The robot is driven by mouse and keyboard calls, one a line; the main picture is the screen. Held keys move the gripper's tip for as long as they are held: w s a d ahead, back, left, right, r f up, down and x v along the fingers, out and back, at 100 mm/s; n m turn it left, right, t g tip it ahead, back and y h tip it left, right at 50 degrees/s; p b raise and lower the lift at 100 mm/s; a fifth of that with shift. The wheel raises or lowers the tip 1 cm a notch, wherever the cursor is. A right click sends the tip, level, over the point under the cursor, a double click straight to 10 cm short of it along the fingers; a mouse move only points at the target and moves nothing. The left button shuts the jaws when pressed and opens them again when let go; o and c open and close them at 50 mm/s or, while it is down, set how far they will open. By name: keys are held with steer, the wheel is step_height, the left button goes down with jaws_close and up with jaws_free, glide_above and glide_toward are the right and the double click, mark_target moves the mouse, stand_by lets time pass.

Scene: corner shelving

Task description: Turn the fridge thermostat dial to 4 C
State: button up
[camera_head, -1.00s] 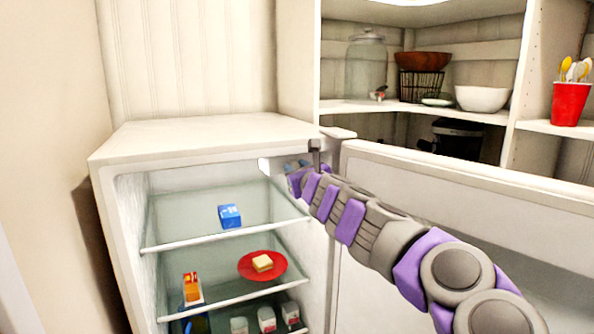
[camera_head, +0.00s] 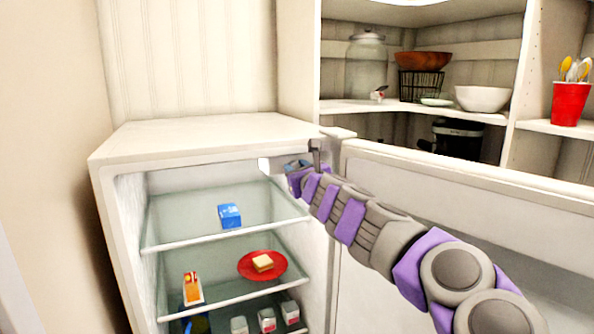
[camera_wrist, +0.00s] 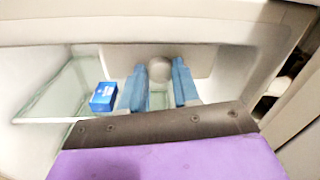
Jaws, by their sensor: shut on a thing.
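The white fridge (camera_head: 200,133) stands open at the left, its door (camera_head: 470,185) swung out to the right. In the wrist view, a round pale dial (camera_wrist: 159,66) sits on the fridge's inner wall. My gripper's two blue fingers (camera_wrist: 159,76) stand on either side of the dial and are shut on it. Its markings and present setting cannot be read. In the head view, my gripper (camera_head: 297,166) reaches into the fridge's upper right corner, and the dial is hidden there.
A blue carton (camera_head: 229,216) stands on the top glass shelf, left of my gripper; it also shows in the wrist view (camera_wrist: 103,97). Lower shelves hold a red plate (camera_head: 246,264) with food, a juice carton (camera_head: 192,289) and small containers. My arm passes close to the door's edge.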

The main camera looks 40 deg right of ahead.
steer(key=o, duration=0.8)
steer(key=shift+d+f, duration=0.1)
steer(key=shift+c, duration=0.2)
steer(key=v, duration=1.7)
steer(key=shift+b, duration=0.3)
